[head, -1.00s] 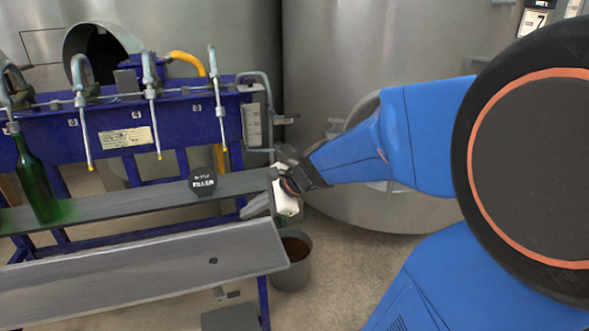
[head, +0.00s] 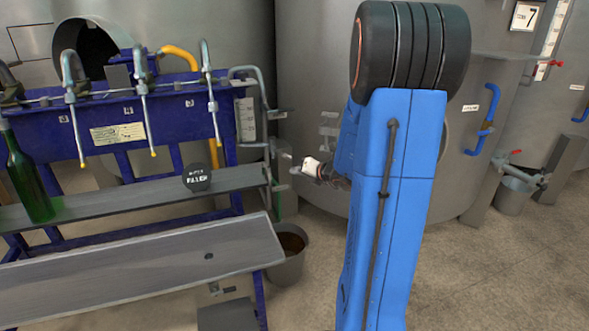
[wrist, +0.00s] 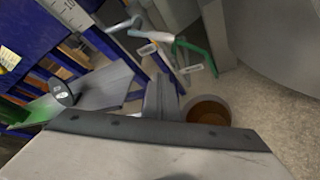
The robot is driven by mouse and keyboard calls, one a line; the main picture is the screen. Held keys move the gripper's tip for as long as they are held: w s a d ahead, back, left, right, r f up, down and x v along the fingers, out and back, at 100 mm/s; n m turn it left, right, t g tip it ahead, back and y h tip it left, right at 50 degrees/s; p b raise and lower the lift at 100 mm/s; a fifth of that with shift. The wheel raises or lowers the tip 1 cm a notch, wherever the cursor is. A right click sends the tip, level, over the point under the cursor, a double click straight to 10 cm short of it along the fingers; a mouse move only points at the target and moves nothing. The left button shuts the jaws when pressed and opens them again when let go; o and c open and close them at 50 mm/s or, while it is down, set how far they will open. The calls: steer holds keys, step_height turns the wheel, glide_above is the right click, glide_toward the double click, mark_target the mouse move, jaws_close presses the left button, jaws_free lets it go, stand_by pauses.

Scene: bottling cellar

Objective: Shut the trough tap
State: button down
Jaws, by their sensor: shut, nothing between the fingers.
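My gripper (head: 312,168) is shut and empty, held to the right of the bottling stand's right end; my arm hides part of it. In the wrist view its dark fingers (wrist: 163,92) point toward the pipework. I cannot tell whether the tap is open or shut.
A bucket (head: 291,262) of brown liquid stands on the floor below the pipework. A green bottle (head: 28,185) and a black round sign (head: 197,178) are on the trough. A grey shelf (head: 130,270) juts out in front.

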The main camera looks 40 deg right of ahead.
steer(key=x, duration=0.9)
steer(key=shift+s+d+r, duration=0.1)
steer(key=shift+d+r, duration=0.45)
steer(key=shift+r, duration=0.25)
steer(key=shift+d+r, duration=0.55)
steer(key=shift+r, duration=0.3)
